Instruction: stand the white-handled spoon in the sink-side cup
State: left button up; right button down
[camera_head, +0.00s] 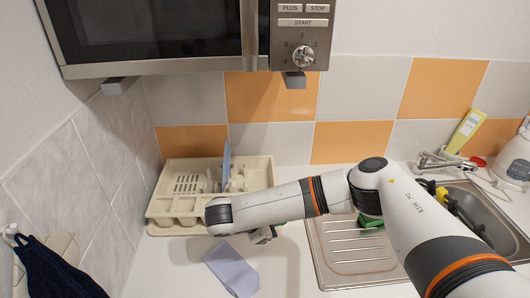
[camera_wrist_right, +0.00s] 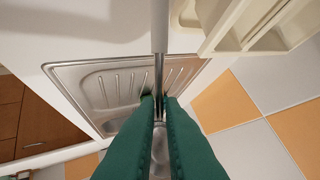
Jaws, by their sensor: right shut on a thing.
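My right gripper (camera_head: 264,236) reaches left across the counter, in front of the cream dish rack (camera_head: 160,218). Its fingers are mostly hidden by the arm in the head view. In the right wrist view the green fingers (camera_wrist_right: 159,110) are shut on the spoon (camera_wrist_right: 159,72). Its pale handle (camera_wrist_right: 160,25) points to the top of that view. Its metal part runs down between the fingers. I cannot make out the sink-side cup. A green thing (camera_head: 370,222) on the drainboard is mostly covered by my arm, and I cannot tell what it is. My left gripper is not in view.
The steel drainboard (camera_head: 350,258) and sink (camera_head: 500,232) lie to the right, with the faucet (camera_head: 440,162) and yellow bottle (camera_head: 465,130) behind. A bluish cloth (camera_head: 232,271) lies on the counter. A microwave (camera_head: 160,30) hangs above. A dark towel (camera_head: 52,270) hangs at left.

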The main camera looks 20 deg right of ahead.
pick_arm(q)
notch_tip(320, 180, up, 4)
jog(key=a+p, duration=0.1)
jog(key=p, duration=0.3)
pick_arm(e)
jog(key=w+r+n+t+y, duration=0.3)
jog(key=w+r+n+t, duration=0.5)
jog(key=w+r+t, duration=0.35)
pick_arm(q)
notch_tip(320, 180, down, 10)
jog(key=b, duration=1)
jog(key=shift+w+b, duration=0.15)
jog(key=shift+b, duration=0.25)
pick_arm(e)
jog(key=shift+s+d+f, duration=0.1)
jog(key=shift+s+f, duration=0.05)
jog(key=shift+f, duration=2.15)
jog(key=shift+s+d+f, duration=0.1)
jog(key=shift+s+f, duration=0.1)
jog(key=shift+f, duration=2.05)
jog(key=shift+s+f, duration=0.15)
jog(key=shift+f, duration=2.15)
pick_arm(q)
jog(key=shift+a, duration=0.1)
pick_arm(e)
jog(key=c, duration=1.5)
grip_release()
